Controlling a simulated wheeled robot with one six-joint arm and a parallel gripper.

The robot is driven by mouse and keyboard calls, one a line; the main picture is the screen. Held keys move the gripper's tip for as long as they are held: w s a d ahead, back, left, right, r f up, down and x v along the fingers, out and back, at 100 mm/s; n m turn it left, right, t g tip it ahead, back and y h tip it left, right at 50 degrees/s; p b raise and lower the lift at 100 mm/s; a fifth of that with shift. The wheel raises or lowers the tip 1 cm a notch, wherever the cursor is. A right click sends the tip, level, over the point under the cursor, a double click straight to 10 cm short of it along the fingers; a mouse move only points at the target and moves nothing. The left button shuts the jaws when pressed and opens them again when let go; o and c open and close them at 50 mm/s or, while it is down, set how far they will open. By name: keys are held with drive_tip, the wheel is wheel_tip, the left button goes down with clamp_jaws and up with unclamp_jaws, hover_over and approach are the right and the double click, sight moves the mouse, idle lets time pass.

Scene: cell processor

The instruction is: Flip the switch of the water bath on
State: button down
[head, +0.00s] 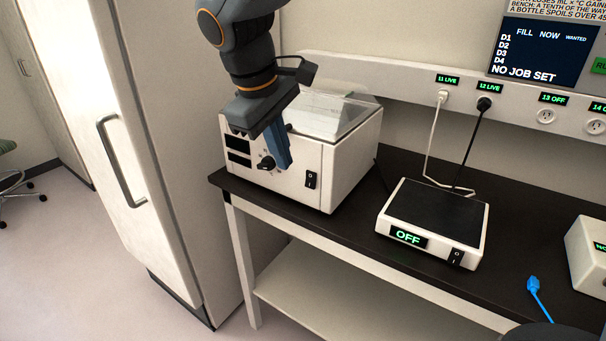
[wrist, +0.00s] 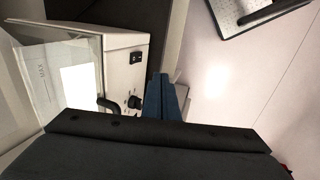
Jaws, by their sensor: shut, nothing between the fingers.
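The water bath (head: 335,160) is a white box with a clear sloped lid at the left end of the bench. Its front has a black rocker switch (head: 311,180), a round black knob (head: 266,163) and two dark display panels. I cannot tell the rocker's position. My gripper (head: 284,166) is shut and empty, its blue fingers pointing down in front of the bath's front face, between knob and switch in the picture. In the wrist view the closed fingers (wrist: 160,78) are to the right of the bath's front, with the switch (wrist: 135,57) up and left of them, apart.
A white device with a dark top (head: 435,212) and a lit OFF label stands to the right, with its own rocker. A blue plug (head: 533,284) lies on the black bench (head: 350,235). A tall white cabinet (head: 150,120) stands left. Wall sockets are behind.

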sight(310, 180)
drive_tip(key=shift+d+f, duration=0.1)
drive_tip(key=w+d+f+p, duration=0.3)
drive_tip(key=w+d+f, duration=0.1)
drive_tip(key=f, duration=0.6)
drive_tip(key=shift+w+d, duration=0.2)
drive_tip(key=shift+w, duration=0.6)
drive_tip(key=shift+w+d+f, duration=0.1)
drive_tip(key=shift+w+d, duration=0.05)
drive_tip(key=shift+w, duration=0.1)
